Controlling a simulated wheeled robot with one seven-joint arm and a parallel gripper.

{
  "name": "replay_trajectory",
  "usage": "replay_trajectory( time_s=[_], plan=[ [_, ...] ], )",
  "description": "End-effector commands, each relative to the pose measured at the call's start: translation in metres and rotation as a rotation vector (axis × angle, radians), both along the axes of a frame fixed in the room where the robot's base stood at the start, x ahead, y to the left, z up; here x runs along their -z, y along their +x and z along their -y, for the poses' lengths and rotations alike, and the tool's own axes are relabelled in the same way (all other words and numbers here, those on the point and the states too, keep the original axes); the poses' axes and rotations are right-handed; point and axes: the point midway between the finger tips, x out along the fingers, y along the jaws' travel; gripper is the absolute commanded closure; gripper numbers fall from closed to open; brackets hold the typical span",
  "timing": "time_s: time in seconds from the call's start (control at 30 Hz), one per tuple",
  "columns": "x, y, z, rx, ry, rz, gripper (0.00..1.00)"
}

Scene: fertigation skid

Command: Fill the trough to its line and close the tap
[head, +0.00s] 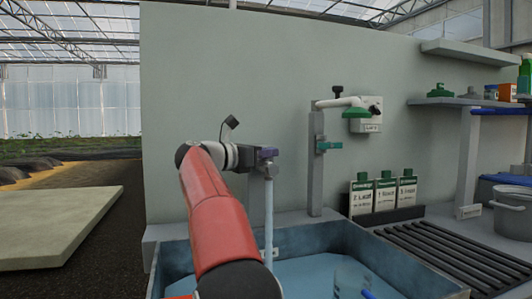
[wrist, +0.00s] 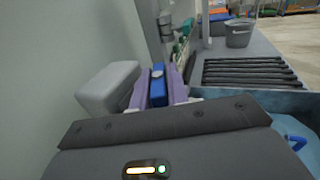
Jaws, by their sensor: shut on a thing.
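The trough (head: 390,252) is a blue-walled basin at the lower middle of the head view, with pale blue water (head: 310,268) inside. My arm hides part of it. A pale vertical stream (head: 269,212) runs down into it from just below my gripper (head: 263,154). In the wrist view my gripper (wrist: 160,88) has its purple fingers shut on a blue handle (wrist: 157,84), which looks like the tap's lever. A grey rounded block (wrist: 108,88) is beside it. The fill line cannot be made out clearly.
A clear jug (head: 348,279) is at the trough's front. Right of the trough are a slatted black rack (head: 440,250), a grey pot (head: 513,214) and several green-capped bottles (head: 385,193).

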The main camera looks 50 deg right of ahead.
Motion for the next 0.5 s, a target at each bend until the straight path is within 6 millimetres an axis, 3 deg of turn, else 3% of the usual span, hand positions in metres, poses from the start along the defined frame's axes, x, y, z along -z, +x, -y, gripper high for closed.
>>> replay_trajectory(
  time_s=[0.07, 0.1, 0.13, 0.5],
  plan=[
    [0.0005, 0.0004, -0.0002, -0.001, 0.001, 0.000, 1.00],
    [0.0005, 0.0004, -0.0001, -0.001, 0.001, 0.000, 0.82],
    [0.0005, 0.0003, -0.0002, -0.001, 0.001, 0.000, 0.78],
    [0.0008, 0.0016, -0.0072, -0.003, 0.000, 0.000, 0.78]
  ],
)
